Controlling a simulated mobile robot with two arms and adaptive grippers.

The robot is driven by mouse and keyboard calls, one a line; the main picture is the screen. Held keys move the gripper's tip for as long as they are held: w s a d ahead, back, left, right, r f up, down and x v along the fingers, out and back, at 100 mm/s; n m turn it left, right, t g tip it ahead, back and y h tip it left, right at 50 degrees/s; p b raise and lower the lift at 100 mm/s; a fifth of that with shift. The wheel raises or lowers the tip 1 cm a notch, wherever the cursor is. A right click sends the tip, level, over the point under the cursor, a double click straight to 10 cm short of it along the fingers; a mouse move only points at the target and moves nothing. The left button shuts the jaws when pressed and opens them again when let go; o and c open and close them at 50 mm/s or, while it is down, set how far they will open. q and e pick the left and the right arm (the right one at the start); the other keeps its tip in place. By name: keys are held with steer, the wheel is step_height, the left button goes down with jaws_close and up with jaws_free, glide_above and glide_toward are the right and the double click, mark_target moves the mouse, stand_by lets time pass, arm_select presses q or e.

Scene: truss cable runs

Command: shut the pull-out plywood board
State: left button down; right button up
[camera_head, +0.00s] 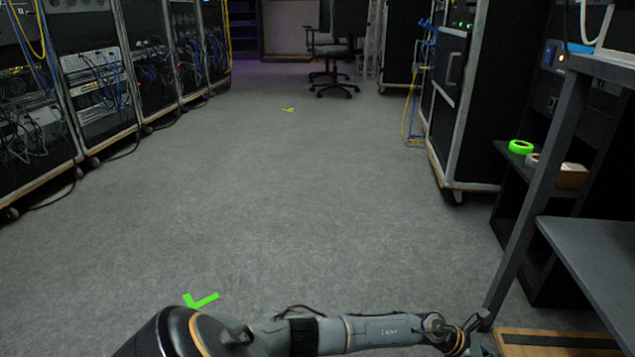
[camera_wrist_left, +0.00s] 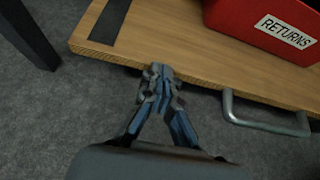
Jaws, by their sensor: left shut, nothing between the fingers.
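The pull-out plywood board (camera_wrist_left: 190,45) fills the upper part of the left wrist view, its front edge crossing the picture. It also shows at the bottom right of the head view (camera_head: 560,343), under the dark grey table. A grey metal handle (camera_wrist_left: 265,127) sticks out from its front edge, right of the gripper. My left gripper (camera_wrist_left: 159,72) is shut and empty, its fingertips at the board's front edge; I cannot tell whether they touch it. In the head view the left gripper (camera_head: 468,338) is beside the board's left end. My right gripper is not in view.
A red bin (camera_wrist_left: 260,15) marked RETURNS stands on the board. A dark table leg (camera_wrist_left: 28,32) is at the upper left of the wrist view. The dark grey table (camera_head: 600,255) stands above the board in the head view. The grey floor (camera_head: 270,190) is mostly clear.

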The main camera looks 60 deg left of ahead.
arm_select(q)
steer(key=w+d, duration=0.2)
steer(key=shift+w+d+b, duration=0.2)
steer(key=shift+w+b, duration=0.1)
steer(key=shift+w, duration=0.05)
steer(key=shift+w+d, duration=0.25)
steer(key=shift+w, duration=0.05)
steer(key=shift+r, duration=0.1)
steer(key=shift+w, duration=0.1)
